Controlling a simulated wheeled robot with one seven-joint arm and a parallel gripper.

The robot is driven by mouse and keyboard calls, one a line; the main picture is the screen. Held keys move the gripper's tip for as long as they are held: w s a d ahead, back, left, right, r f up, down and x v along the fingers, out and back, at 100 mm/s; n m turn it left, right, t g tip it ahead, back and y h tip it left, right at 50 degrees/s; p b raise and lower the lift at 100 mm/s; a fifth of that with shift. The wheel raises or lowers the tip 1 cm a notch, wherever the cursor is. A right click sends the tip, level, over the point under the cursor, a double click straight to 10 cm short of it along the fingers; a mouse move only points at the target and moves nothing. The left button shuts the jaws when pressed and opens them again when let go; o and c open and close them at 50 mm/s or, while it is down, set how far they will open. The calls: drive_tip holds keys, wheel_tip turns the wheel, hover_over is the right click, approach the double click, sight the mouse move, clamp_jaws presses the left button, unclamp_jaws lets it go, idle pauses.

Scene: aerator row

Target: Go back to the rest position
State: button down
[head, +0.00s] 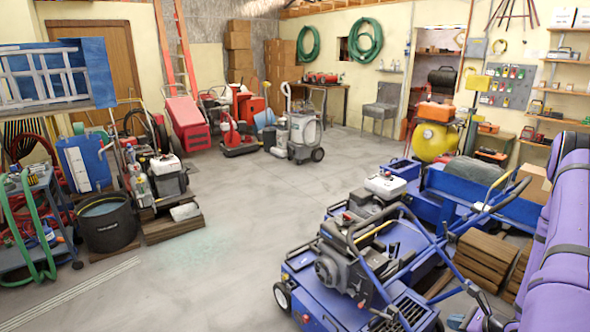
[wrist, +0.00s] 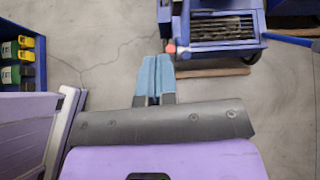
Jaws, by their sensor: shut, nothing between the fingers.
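My gripper (wrist: 154,62) shows in the wrist view as two light blue fingers lying closed together, with nothing between them. It is over the grey concrete floor, just left of a blue machine with a dark grille (wrist: 222,30). In the head view my purple arm runs down the right edge, and I cannot clearly make out the gripper there.
A blue walk-behind machine (head: 345,275) stands close in front, with a second blue machine (head: 430,190) behind it. Wooden boards (head: 487,252) are stacked at right. A black tub (head: 107,224) stands at left. Bare floor (head: 235,245) lies in the middle. The wrist view shows bottles (wrist: 15,60) at left.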

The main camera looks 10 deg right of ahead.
drive_tip(key=w+a+r+n+g+y, duration=0.1)
drive_tip(key=w+a+r+n+y, duration=0.2)
drive_tip(key=r, duration=0.5)
drive_tip(key=w+a+r+n+g, duration=0.2)
drive_tip(key=a+r+n, duration=0.3)
drive_tip(key=r, duration=0.3)
drive_tip(key=w+a+r+n+g+y, duration=0.1)
drive_tip(key=w+a+r+n+y, duration=0.2)
drive_tip(key=r, duration=0.5)
drive_tip(key=s+a+r+n+g+h, duration=0.35)
drive_tip(key=a+r+n, duration=0.55)
drive_tip(key=a+r, duration=0.3)
drive_tip(key=s+a+r+n+t+h, duration=0.1)
drive_tip(key=s+a+r+n+h, duration=0.1)
drive_tip(key=s+r+n, duration=0.3)
drive_tip(key=s+a+r+n+t+h, duration=0.1)
drive_tip(key=s+a+r+n+h, duration=0.2)
drive_tip(key=s+r, duration=0.7)
drive_tip(key=shift+s+r+n+t+h, duration=0.3)
drive_tip(key=shift+s+n+h, duration=0.55)
drive_tip(key=shift+n, duration=0.35)
